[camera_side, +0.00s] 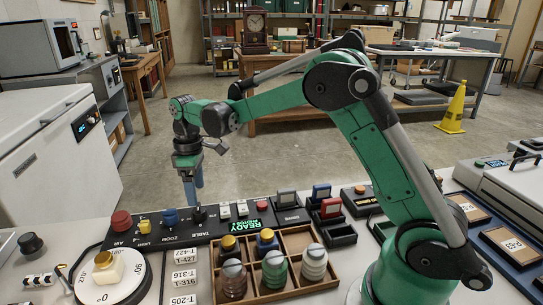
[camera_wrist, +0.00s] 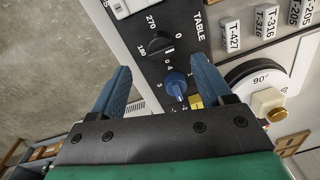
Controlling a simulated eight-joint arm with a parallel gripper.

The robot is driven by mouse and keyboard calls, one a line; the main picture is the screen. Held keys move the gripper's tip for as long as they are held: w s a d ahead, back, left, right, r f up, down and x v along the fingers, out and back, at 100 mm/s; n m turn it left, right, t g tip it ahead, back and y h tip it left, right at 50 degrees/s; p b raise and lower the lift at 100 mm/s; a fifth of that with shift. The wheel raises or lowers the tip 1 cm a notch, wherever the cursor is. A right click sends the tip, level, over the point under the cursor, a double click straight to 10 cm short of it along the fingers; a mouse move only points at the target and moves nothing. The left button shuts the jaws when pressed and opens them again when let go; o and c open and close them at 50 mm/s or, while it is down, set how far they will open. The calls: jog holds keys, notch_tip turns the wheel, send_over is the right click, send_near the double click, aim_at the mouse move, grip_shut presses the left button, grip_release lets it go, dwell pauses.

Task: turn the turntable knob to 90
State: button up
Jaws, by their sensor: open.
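The black turntable knob (camera_wrist: 157,44), on the panel beside the word TABLE, has marks 0, 180 and 270 readable around it; its 90 mark is not readable, and I cannot tell its exact setting. In the side view the knob (camera_side: 199,214) stands at the panel's back edge. My gripper (camera_wrist: 162,63) is open, its blue fingers apart, over the panel near this knob and the blue zoom knob (camera_wrist: 176,85). In the side view my gripper (camera_side: 194,200) points down just behind the black knob. The white turntable (camera_side: 122,289) carries a yellow-capped bottle (camera_side: 108,270).
The control panel (camera_side: 222,228) also has a red button (camera_side: 121,220), a yellow switch (camera_side: 144,227) and a lit READY display (camera_side: 247,227). A wooden compartment tray (camera_side: 285,293) with several bottles stands in front. Number tags (camera_side: 184,275) lie between tray and turntable.

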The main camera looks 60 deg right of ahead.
aim_at(198, 207)
notch_tip(198, 207, down, 5)
jog(key=shift+a+f, duration=0.1)
jog(key=shift+a, duration=0.05)
grip_shut()
